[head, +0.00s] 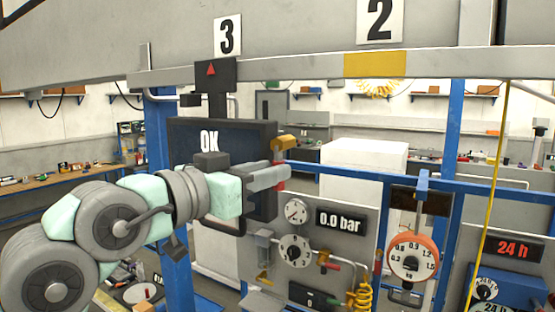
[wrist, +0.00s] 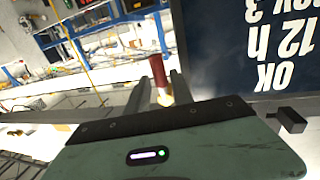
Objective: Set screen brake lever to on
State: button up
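The dark screen (head: 190,135) reading "OK" hangs below the number 3 sign in the head view. It also shows in the wrist view (wrist: 268,45), with upside-down text. A red handle with a yellowish end, apparently the brake lever (wrist: 158,72), shows between my finger lines in the wrist view. In the head view, an orange-yellow part (head: 286,143) and a bit of red (head: 279,168) show at the screen's right edge. My gripper (head: 284,176) is there, its fingers (wrist: 161,80) apart with a gap beside the handle. Contact cannot be told.
A grey panel (head: 345,250) with dials and a "0.0 bar" display stands below right of my gripper. A round orange scale (head: 412,258) hangs farther right. A blue rail (head: 335,172) runs across behind, and a grey overhead beam (head: 280,65) crosses above.

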jog(key=shift+x, duration=1.4)
jog(key=shift+c, duration=0.3)
grip_shut()
